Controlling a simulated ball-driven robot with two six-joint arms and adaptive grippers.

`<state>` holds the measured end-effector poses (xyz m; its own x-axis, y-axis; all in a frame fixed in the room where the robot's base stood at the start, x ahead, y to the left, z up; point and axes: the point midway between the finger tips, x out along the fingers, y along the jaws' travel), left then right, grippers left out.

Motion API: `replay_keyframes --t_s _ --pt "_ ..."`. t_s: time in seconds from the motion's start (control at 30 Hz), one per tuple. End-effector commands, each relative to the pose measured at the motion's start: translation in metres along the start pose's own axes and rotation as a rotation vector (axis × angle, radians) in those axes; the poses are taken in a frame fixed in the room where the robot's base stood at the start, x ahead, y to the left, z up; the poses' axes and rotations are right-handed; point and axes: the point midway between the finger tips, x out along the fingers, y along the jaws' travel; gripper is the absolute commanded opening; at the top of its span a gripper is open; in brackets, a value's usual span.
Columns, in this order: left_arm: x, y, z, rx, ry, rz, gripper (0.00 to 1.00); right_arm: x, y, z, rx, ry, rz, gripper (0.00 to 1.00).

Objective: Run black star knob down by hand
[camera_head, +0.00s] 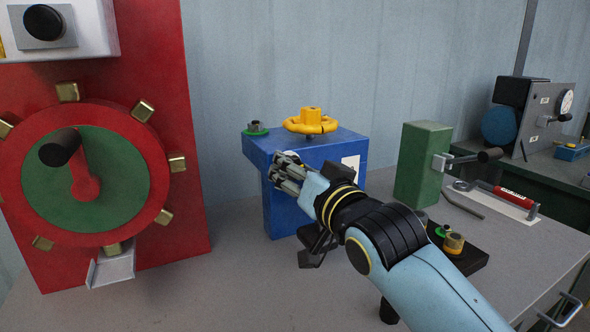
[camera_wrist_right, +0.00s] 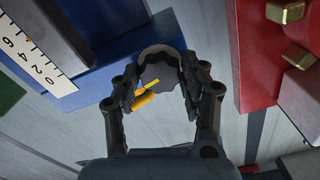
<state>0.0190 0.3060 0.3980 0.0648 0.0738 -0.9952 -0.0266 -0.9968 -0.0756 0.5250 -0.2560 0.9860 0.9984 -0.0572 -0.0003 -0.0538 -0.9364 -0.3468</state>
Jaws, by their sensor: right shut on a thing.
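The black star knob (camera_wrist_right: 162,76) is dark with a lobed edge and sits between the fingers of my right gripper (camera_wrist_right: 163,92) in the right wrist view. My right gripper is shut on it, beside the blue block (camera_wrist_right: 182,27). A small yellow-orange piece (camera_wrist_right: 146,96) shows at the knob's near side, and a pale curved rim lies behind it. In the head view my right gripper (camera_head: 285,172) is at the front of the blue block (camera_head: 287,217), and the knob is hidden there. My left gripper is in neither view.
A yellow handwheel (camera_head: 310,122) and a green-based part (camera_head: 255,128) top the blue block. A red panel with a crank wheel (camera_head: 88,178) stands left. A green block (camera_head: 423,165) and a black tray (camera_head: 468,256) are right. Bare bench lies between the red panel and blue block.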

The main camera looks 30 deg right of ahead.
Motion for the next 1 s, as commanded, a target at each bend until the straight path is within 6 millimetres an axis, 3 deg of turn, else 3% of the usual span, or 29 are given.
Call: replay_keyframes --t_s 0.17,0.2,0.37,0.73,1.0 --pt "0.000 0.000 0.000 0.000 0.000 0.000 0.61 0.000 0.000 -0.001 0.000 0.002 -0.001 0.11" --pt "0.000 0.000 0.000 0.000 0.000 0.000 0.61 0.000 0.000 -0.001 -0.001 0.002 -0.001 0.47" --pt "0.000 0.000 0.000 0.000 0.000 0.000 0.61 0.000 0.000 -0.001 -0.001 0.001 -0.001 0.67" --pt "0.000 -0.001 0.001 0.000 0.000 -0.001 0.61 -0.008 0.000 0.001 -0.002 -0.002 0.000 0.67" --pt "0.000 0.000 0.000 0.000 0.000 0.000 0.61 -0.064 0.001 0.001 -0.002 -0.003 0.001 0.67"
